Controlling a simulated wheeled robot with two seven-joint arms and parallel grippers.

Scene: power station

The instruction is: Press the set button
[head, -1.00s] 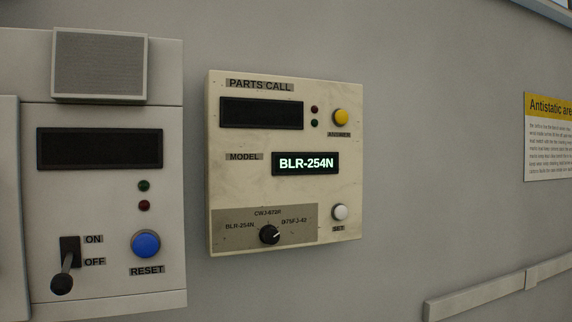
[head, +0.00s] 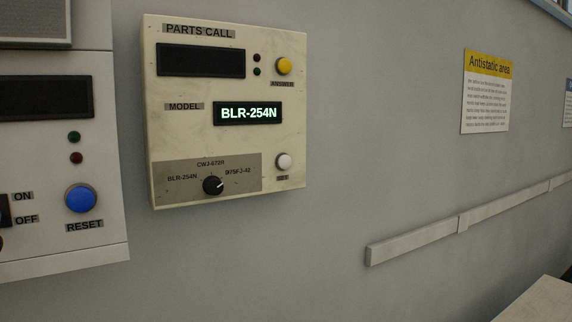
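The white set button (head: 284,162) is at the lower right of the cream parts call box (head: 192,130) on the wall, above a small label. A black selector knob (head: 213,186) sits to its left, its white mark pointing up and right toward the right-hand model label. The model display (head: 248,113) is lit and reads BLR-254N. A yellow answer button (head: 284,66) is above the set button. The upper display is dark. Neither of my grippers shows in the head view.
A grey panel (head: 118,190) with a blue reset button (head: 81,198) and an on/off switch is at the left. A pale rail (head: 410,241) runs along the wall at the right, below an antistatic sign (head: 486,100). A light surface (head: 545,303) shows at the bottom right.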

